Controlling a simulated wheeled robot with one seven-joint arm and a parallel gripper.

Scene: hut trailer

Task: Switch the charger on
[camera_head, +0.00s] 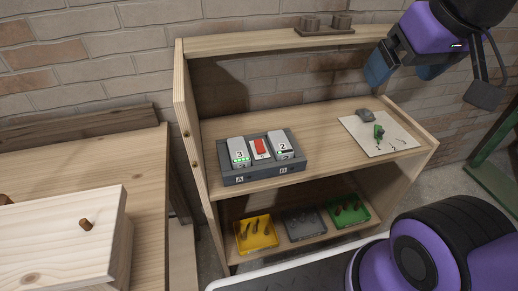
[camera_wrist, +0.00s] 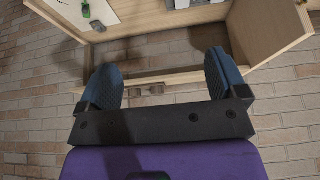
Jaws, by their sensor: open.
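The charger (camera_head: 228,180) is a dark grey block on the upper shelf of the wooden shelf unit. A light grey module marked 3 (camera_head: 239,152) sits in its left bay, labelled A, and a module marked 2 (camera_head: 283,147) in its right bay, labelled B. Between them is a red rocker switch (camera_head: 260,147) on a white plate. My gripper (camera_head: 403,78) is at the upper right of the head view, above the shelf and well away from the charger. In the wrist view its blue fingers (camera_wrist: 160,85) are spread with nothing between them.
A paper sheet (camera_head: 367,147) with a green item (camera_head: 378,131) and a grey item (camera_head: 364,114) lies right of the charger. Yellow (camera_head: 243,247), grey (camera_head: 290,232) and green (camera_head: 335,222) trays stand on the lower shelf. A raised wooden top board (camera_head: 235,49) runs along the back.

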